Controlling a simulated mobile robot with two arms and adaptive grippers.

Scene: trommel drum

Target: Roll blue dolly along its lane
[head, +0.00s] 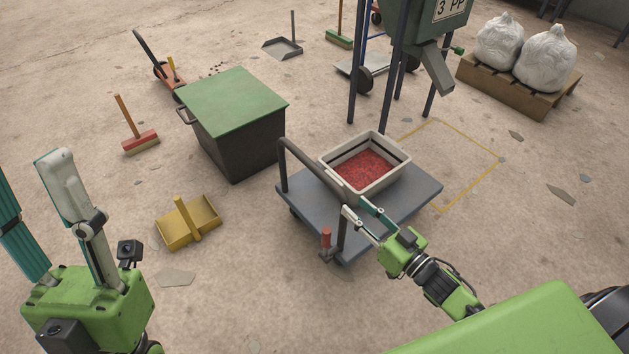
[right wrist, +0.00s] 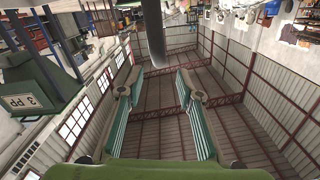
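The blue-grey dolly (head: 410,208) stands on the floor with a dark push handle (head: 308,160) along its near left side. A grey bin (head: 385,184) of red granules sits on its deck. My right gripper (head: 357,208) is at the near end of the handle, its fingers apart. In the right wrist view, a dark bar (right wrist: 152,35) reaches down to between the open fingertips (right wrist: 160,80); I cannot tell whether they touch it. My left gripper (head: 28,185) is open and empty at the left, far from the dolly.
A yellow floor outline (head: 470,183) lies behind and right of the dolly, below a hopper chute (head: 437,68) on dark legs. A green-lidded dark container (head: 235,140) stands to the left. A yellow scoop (head: 187,222) and a red broom (head: 140,143) are on the floor.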

